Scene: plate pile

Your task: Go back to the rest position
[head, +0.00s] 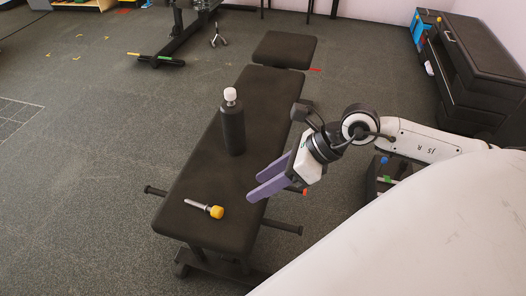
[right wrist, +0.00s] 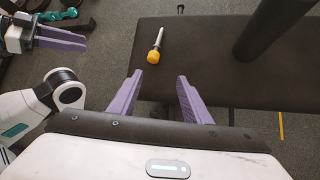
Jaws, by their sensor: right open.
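My right gripper (head: 255,189) hangs over the right edge of the black padded bench (head: 195,218), its two purple fingers apart with nothing between them. In the right wrist view its fingers (right wrist: 159,77) are also apart and empty. My left gripper (right wrist: 86,46) shows at the upper left of the right wrist view, its purple fingers apart and empty. It is not in the head view. A dark bottle with a white cap (head: 233,130) stands upright on the bench. A metal rod with a yellow end (head: 215,211) lies nearer the bench's front end, apart from my right gripper.
The bench has side bars (head: 281,227) low near its front. A black stand with coloured ends (head: 160,60) is on the floor behind. The grey floor left of the bench is clear.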

